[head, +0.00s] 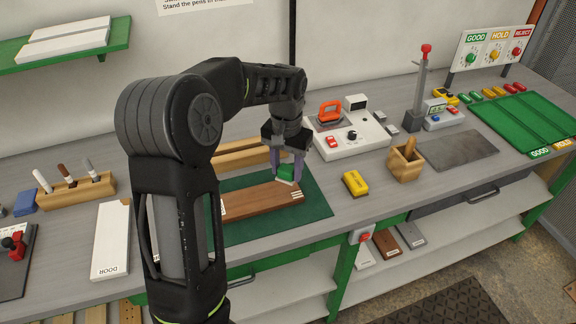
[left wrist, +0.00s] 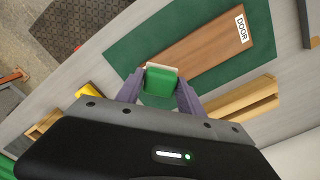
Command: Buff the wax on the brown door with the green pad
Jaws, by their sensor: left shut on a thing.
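The brown door (head: 252,204) lies flat on a dark green mat (head: 316,205) on the bench. In the left wrist view the brown door (left wrist: 205,52) shows its white DOOR label at one end. My left gripper (head: 287,172) is shut on the green pad (head: 285,172), which has a pale underside. The pad is at the right end of the door in the head view; I cannot tell whether it touches the surface. The left wrist view also shows the green pad (left wrist: 160,84) between the fingers. My right gripper is not in view.
A yellow block (head: 355,183) and a wooden box (head: 405,163) stand right of the mat. A white device with an orange-handled iron (head: 330,112) is behind. A white door board (head: 111,240) and a pen rack (head: 75,192) are at left.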

